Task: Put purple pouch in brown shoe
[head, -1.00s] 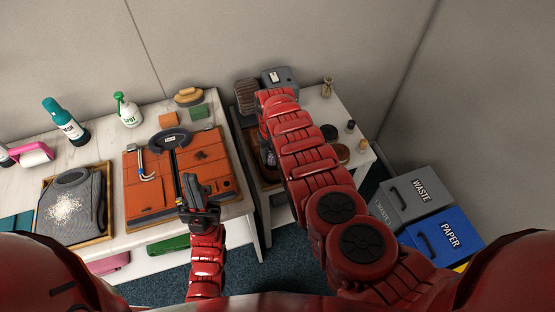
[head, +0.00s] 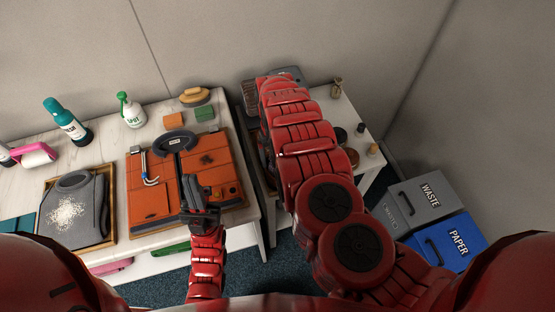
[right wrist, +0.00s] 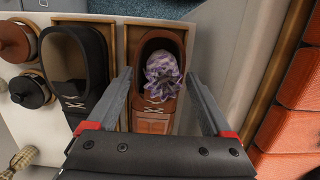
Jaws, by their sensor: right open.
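The purple pouch (right wrist: 163,75), pale and frilled, shows in the right wrist view within the opening of the brown shoe (right wrist: 153,125). The brown shoe is laced and lies in a wooden tray. My right gripper (right wrist: 159,80) is open, with one finger on each side of the shoe and pouch; nothing is gripped. In the head view my right arm hides this gripper, the shoe and the pouch. My left gripper (head: 199,200) is over the front of the orange leather piece; I cannot tell whether its jaws are open.
A black shoe (right wrist: 75,65) lies beside the brown one, with round polish tins (right wrist: 28,88) further left. In the head view, spray bottles and a brush (head: 194,96) stand at the back. Grey waste (head: 418,200) and blue paper (head: 455,244) bins stand at the right.

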